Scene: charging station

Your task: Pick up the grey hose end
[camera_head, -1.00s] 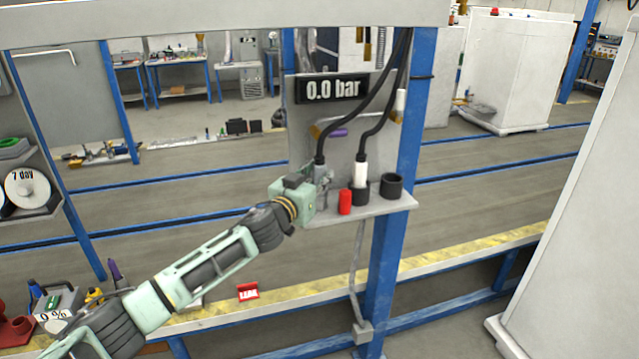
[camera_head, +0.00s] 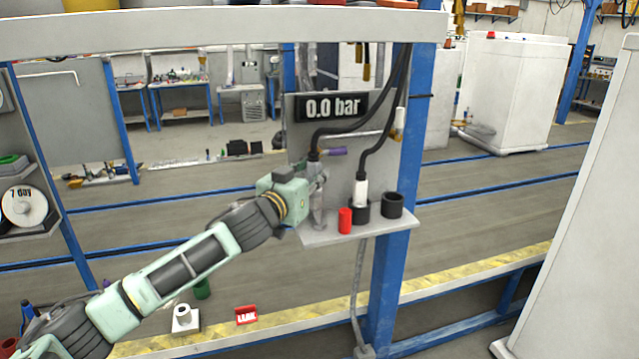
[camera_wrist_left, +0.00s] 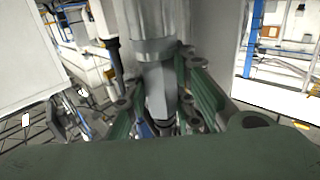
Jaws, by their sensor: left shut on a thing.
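The grey hose end (camera_head: 317,212) hangs upright below a black hose, at the left part of the small grey shelf (camera_head: 350,230). My left gripper (camera_head: 319,182) is shut around its middle, coming in from the left. Whether its lower tip touches the shelf I cannot tell. In the left wrist view the grey hose end (camera_wrist_left: 153,50) runs down the middle between the green fingers of my left gripper (camera_wrist_left: 162,108). Its lower part is partly hidden by the fingers. My right gripper is in neither view.
A white hose end (camera_head: 360,190) stands in a black cup on the shelf. A red cylinder (camera_head: 345,220) and another black cup (camera_head: 392,204) stand beside it. The pressure display (camera_head: 333,106) reads 0.0 bar. A blue post (camera_head: 405,170) rises right of the panel.

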